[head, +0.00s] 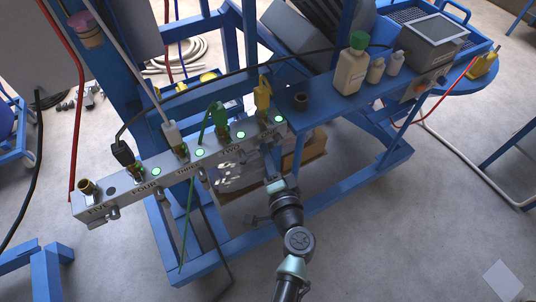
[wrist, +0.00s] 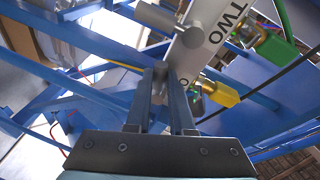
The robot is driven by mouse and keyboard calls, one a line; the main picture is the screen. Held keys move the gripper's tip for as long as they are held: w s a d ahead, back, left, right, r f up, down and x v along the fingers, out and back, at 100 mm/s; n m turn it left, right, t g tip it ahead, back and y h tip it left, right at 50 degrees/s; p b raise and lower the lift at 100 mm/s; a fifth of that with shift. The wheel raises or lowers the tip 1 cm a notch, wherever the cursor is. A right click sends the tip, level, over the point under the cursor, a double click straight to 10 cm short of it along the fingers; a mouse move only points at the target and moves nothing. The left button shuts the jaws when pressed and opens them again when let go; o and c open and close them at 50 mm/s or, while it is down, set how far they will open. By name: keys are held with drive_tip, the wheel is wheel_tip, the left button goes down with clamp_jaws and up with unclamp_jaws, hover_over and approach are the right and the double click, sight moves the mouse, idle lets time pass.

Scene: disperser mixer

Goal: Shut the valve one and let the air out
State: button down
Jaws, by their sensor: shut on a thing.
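The grey valve manifold (head: 130,191) runs diagonally across the head view, with labels including FIVE, FOUR, THREE and TWO. Small grey valve knobs hang along its front edge. My gripper (head: 271,163) is at the right end of this edge, below the yellow fitting (head: 262,100). In the wrist view my gripper's fingers (wrist: 161,86) are shut on valve one (wrist: 160,90), a grey knob mostly hidden between them. The label beside it is mostly covered. The knob of valve two (wrist: 202,20) is next to it, by the TWO label, apart from the fingers.
Green lights shine along the manifold. A green fitting (head: 218,118) and hoses rise from its top. A blue shelf (head: 316,112) at the right holds bottles (head: 352,66) and a grey instrument (head: 433,43). Blue frame bars surround the arm. Bare floor (head: 400,230) is free at the lower right.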

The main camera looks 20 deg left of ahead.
drive_tip(key=shift+r+m+g+p, duration=0.25)
drive_tip(key=shift+r+m+p, duration=0.1)
drive_tip(key=shift+m+p, duration=0.4)
drive_tip(key=shift+r+m+g+p, duration=0.25)
drive_tip(key=shift+r+m+p, duration=0.05)
drive_tip(key=shift+m+p, duration=0.4)
drive_tip(key=c, duration=0.8)
unclamp_jaws()
drive_tip(key=b+v, duration=0.2)
drive_tip(key=v, duration=1.1)
